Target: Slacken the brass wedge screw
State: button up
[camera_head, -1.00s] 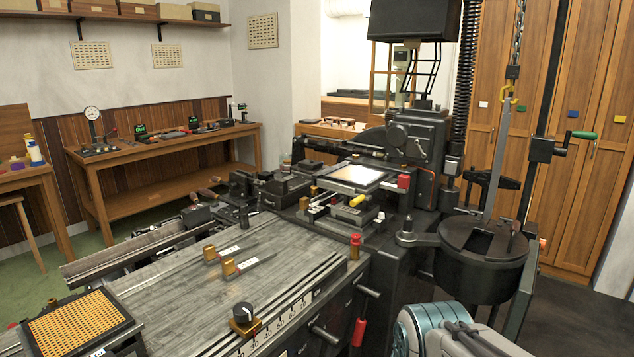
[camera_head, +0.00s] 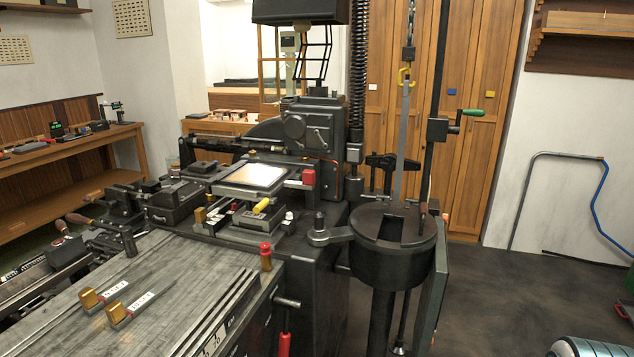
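I cannot tell for certain which part is the brass wedge screw. A small upright brass-coloured piece (camera_head: 200,216) stands at the left of the layered block under the bright plate (camera_head: 254,176). A brass-coloured post with a red top (camera_head: 265,256) stands at the bench's right edge. Two labelled tools with brass-coloured heads, a nearer one (camera_head: 117,312) and a farther one (camera_head: 91,299), lie on the grey bench top (camera_head: 170,285). My gripper is out of view; only a teal and grey part of my arm shows at the bottom right.
A dark round pot (camera_head: 393,258) on a stand is right of the machine, with a chain and hook (camera_head: 405,75) above it. A green-handled crank (camera_head: 471,112) stands behind. Dark floor (camera_head: 500,300) at the right is mostly open. A blue-and-grey tube frame (camera_head: 600,205) leans at the wall.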

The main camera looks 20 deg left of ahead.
aim_at(211, 198)
jog(key=z, duration=0.45)
jog(key=i, duration=5.2)
jog(key=u, duration=3.1)
jog(key=i, duration=1.95)
